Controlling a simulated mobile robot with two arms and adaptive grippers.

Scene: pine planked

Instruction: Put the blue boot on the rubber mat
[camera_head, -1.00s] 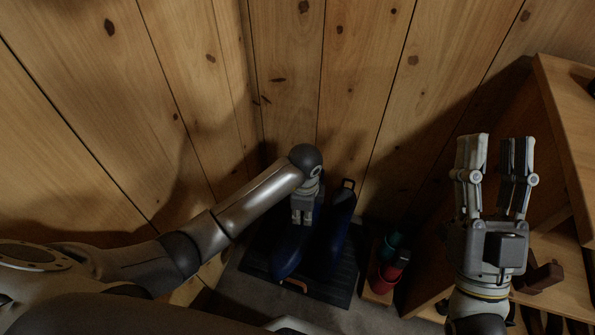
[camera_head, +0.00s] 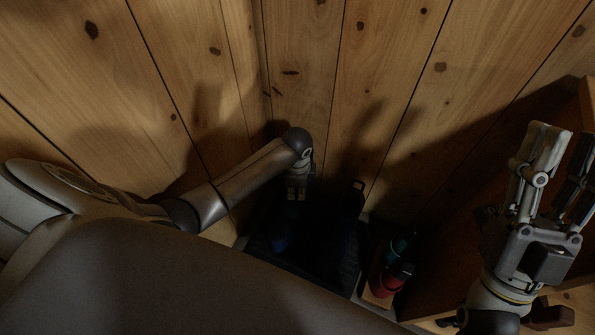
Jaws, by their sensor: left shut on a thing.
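My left gripper (camera_head: 297,194) points down at the far left part of the rubber mat and is shut on a blue boot (camera_head: 281,241). The boot is in deep shade, and I cannot tell whether its sole touches the mat. A second dark boot with a pull loop (camera_head: 357,187) stands to its right. The black rubber mat (camera_head: 347,277) lies on the floor in the corner under both, its near side hidden by my own body. My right gripper (camera_head: 561,145) is open and empty, raised at the right.
Right of the mat, a small wooden holder (camera_head: 377,298) has a red item (camera_head: 385,279) and a dark green one (camera_head: 403,245). Plank walls close in behind and left. A wooden shelf unit (camera_head: 577,300) is at the right, under my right gripper.

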